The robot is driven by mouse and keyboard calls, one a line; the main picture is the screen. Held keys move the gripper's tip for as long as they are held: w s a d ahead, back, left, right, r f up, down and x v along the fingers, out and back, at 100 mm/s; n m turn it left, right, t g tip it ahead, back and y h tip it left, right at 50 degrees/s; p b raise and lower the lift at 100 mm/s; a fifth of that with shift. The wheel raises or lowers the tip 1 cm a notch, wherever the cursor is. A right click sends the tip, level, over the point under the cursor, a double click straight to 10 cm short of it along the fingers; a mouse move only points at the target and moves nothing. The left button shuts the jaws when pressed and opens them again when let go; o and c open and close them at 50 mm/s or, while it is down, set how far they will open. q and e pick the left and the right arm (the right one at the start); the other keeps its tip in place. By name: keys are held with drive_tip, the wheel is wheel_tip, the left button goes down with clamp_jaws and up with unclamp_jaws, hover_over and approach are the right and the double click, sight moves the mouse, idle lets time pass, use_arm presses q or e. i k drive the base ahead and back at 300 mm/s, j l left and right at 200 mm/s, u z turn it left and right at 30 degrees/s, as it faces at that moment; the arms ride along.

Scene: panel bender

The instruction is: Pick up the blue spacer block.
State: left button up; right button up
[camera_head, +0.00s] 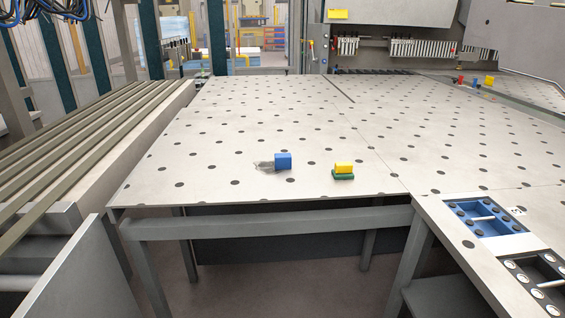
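A small blue block (283,160) sits on the perforated light table (225,178), a little back from its front edge. A small grey, partly see-through shape (264,166) lies against or just beside its left side; I cannot tell what it is. Neither of my grippers is in view, and nothing is seen touching the blue block.
A yellow block (343,168) sits on a green piece (343,177) right of the blue block. A blue tray (455,212) and dark tray (515,268) lie at lower right. Long rails (80,140) run at left. The table around the blocks is mostly clear.

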sight(282, 161)
drive_tip(key=l+u, duration=0.15)
drive_tip(key=u, duration=0.2)
drive_tip(key=i+l+u, duration=0.1)
drive_tip(key=u, duration=0.25)
drive_tip(key=l+u, duration=0.35)
drive_tip(key=j, duration=0.1)
